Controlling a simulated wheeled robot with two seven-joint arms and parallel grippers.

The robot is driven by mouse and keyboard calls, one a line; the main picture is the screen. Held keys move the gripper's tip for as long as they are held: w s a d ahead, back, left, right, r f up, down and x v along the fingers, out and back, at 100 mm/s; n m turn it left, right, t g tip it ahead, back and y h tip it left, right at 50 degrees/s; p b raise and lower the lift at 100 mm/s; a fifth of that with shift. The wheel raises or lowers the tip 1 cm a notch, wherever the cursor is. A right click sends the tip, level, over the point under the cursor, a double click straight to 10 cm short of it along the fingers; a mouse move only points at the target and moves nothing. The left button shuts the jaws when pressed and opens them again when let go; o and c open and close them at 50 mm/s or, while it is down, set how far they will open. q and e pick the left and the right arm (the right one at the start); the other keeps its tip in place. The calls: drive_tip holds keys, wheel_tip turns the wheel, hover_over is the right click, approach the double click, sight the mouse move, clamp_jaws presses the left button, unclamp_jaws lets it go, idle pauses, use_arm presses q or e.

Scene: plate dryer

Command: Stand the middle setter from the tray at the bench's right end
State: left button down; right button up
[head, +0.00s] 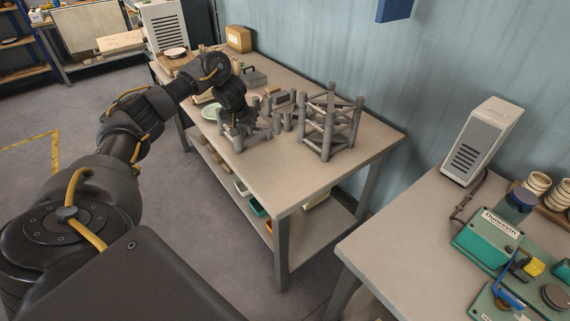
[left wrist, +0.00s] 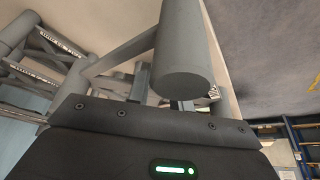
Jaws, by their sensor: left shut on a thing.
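My left gripper (head: 240,118) is over the middle of the bench (head: 265,175), shut on a grey post-and-bar setter (head: 236,138). In the left wrist view a thick round post (left wrist: 186,50) of it stands close in front of the jaws, and the fingers are mostly hidden. I cannot tell whether the held setter touches the bench top. A taller grey setter stack (head: 328,125) stands upright to its right, near the bench's right end. Grey posts (head: 282,118) show between the two. The tray cannot be made out clearly. My right gripper is out of view.
A pale green plate (head: 211,111) lies left of the held setter. A dark box (head: 253,78) and a tan box (head: 238,39) stand farther back. The bench's front right corner is clear. A second bench at right carries a white cabinet (head: 482,142) and a green machine (head: 487,232).

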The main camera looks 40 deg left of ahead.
use_arm(q)
drive_tip(key=a, duration=0.2)
hover_over(277, 172)
drive_tip(key=s, duration=0.1)
drive_tip(key=shift+n, duration=0.3)
wheel_tip(277, 172, down, 8)
drive_tip(key=shift+a+f, duration=0.15)
drive_tip(key=shift+f, duration=0.1)
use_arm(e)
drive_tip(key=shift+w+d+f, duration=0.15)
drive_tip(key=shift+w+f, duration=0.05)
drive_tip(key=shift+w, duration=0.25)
use_arm(q)
drive_tip(key=shift+s+f, duration=0.1)
drive_tip(key=shift+f, duration=0.05)
drive_tip(key=f+b, duration=0.1)
drive_tip(key=d+f+b, duration=0.1)
drive_tip(key=f, duration=0.1)
drive_tip(key=shift+f+b, duration=0.25)
drive_tip(key=shift+b, duration=0.1)
drive_tip(key=shift+a+f, duration=0.1)
drive_tip(key=shift+f, duration=0.1)
drive_tip(key=shift+r, duration=0.15)
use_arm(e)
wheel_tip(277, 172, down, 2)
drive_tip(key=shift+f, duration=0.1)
